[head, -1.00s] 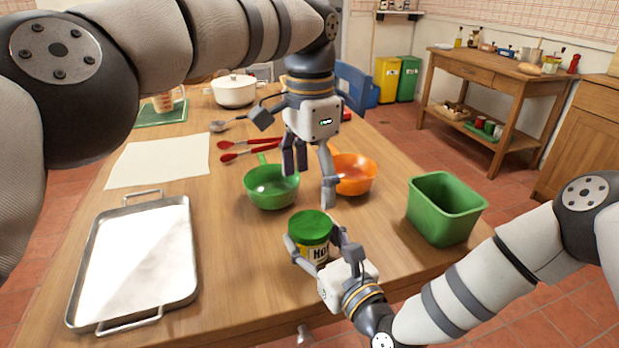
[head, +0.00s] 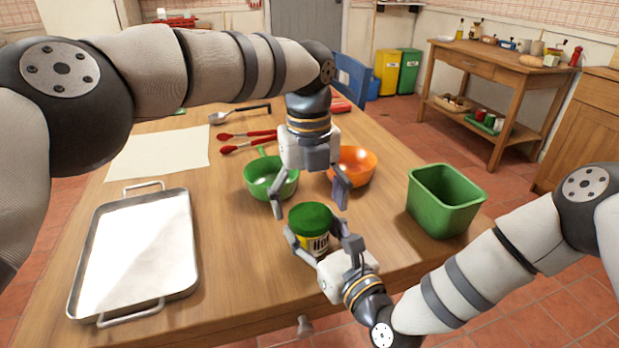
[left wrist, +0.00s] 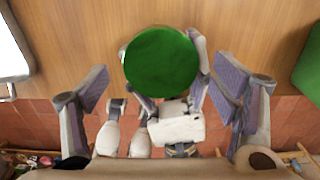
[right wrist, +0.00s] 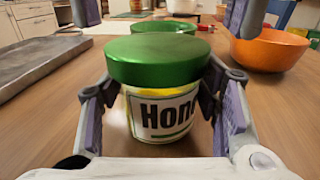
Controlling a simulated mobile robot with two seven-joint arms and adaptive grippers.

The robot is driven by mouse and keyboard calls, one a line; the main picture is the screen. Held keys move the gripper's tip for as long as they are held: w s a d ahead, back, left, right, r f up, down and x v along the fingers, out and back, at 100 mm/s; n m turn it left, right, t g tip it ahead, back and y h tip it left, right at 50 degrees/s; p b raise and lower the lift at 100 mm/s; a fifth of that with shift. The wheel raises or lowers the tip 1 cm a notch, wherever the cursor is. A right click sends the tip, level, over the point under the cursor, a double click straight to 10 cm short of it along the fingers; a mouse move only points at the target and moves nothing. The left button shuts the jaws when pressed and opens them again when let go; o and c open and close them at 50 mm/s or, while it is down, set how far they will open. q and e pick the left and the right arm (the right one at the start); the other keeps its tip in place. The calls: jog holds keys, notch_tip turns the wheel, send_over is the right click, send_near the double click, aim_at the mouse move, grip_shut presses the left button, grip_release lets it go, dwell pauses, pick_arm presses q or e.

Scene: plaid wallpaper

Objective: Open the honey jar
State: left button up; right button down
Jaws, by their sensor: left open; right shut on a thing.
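The honey jar (head: 309,243) stands upright on the table near its front edge, with a yellow body and a white label that shows in the right wrist view (right wrist: 160,115). Its green lid (head: 311,216) is on the jar and fills the middle of the left wrist view (left wrist: 161,62). My right gripper (head: 320,240) is shut on the jar body from the front right, below the lid. My left gripper (head: 310,210) points down above the lid, open and empty, its fingers spread to either side and apart from the lid.
A green bowl (head: 270,182) and an orange bowl (head: 354,166) stand just behind the jar. A green bin (head: 444,200) is to the right. A metal tray (head: 135,255) lies at the left. Red-handled utensils (head: 247,141) lie farther back. Bare table lies between tray and jar.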

pick_arm(q)
jog(key=shift+f, duration=0.85)
jog(key=shift+c, duration=0.2)
jog(key=c, duration=1.2)
jog(key=o, duration=1.3)
jog(key=shift+o, duration=0.2)
jog(key=shift+r, duration=0.1)
